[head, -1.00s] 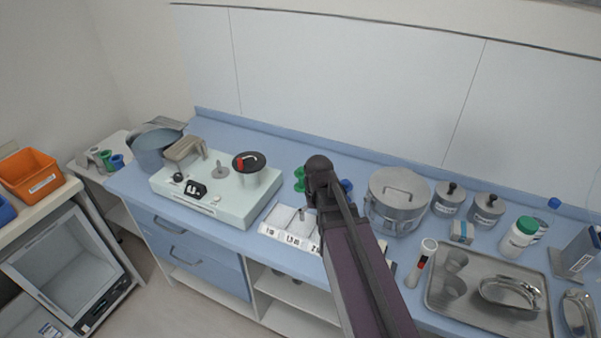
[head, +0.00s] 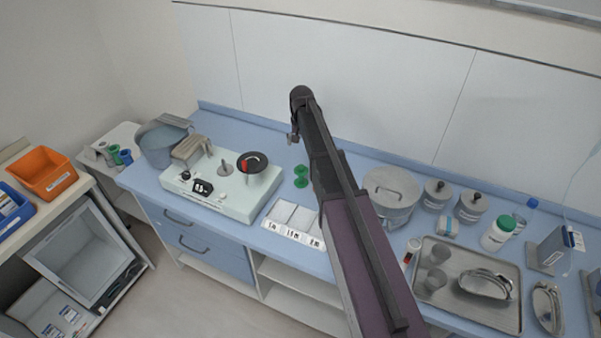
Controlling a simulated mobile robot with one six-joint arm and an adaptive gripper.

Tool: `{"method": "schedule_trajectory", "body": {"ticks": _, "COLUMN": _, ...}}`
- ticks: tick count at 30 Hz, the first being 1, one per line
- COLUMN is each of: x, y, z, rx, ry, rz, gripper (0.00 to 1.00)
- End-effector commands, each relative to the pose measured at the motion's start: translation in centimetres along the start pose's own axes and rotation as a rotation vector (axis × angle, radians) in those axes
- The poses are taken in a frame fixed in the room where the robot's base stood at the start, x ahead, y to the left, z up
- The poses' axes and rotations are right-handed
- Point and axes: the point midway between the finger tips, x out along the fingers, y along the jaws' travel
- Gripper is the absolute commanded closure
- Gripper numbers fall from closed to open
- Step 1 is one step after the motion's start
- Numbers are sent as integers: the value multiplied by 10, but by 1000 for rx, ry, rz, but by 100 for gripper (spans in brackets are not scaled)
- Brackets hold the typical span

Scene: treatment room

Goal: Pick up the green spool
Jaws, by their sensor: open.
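A green spool (head: 301,176) with two flanges stands upright on the blue counter in the head view, between the pale green device and my arm. My gripper (head: 294,138) is small in view at the end of my raised arm, above and beyond the spool in the picture. It is open, apart from the spool, with nothing seen in it. My arm covers the counter just right of the spool.
The device (head: 232,203) with a black-topped reel stands left of the spool. A tray with labelled compartments (head: 290,234) lies in front. A steel pot (head: 390,200), lidded jars and a metal tray (head: 505,318) stand right. Another green roll (head: 112,154) sits on the left side cart.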

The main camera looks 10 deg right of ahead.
Motion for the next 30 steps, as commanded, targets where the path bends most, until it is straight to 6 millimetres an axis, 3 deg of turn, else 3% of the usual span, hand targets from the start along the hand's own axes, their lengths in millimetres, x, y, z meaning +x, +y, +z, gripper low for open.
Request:
{"method": "schedule_trajectory", "body": {"ticks": 11, "x": 6, "y": 0, "z": 1, "rx": -2, "ry": 0, "rz": 0, "gripper": 0}}
{"method": "schedule_trajectory", "body": {"ticks": 30, "x": 53, "y": -1, "z": 1, "rx": -3, "ry": 0, "rz": 0, "gripper": 0}}
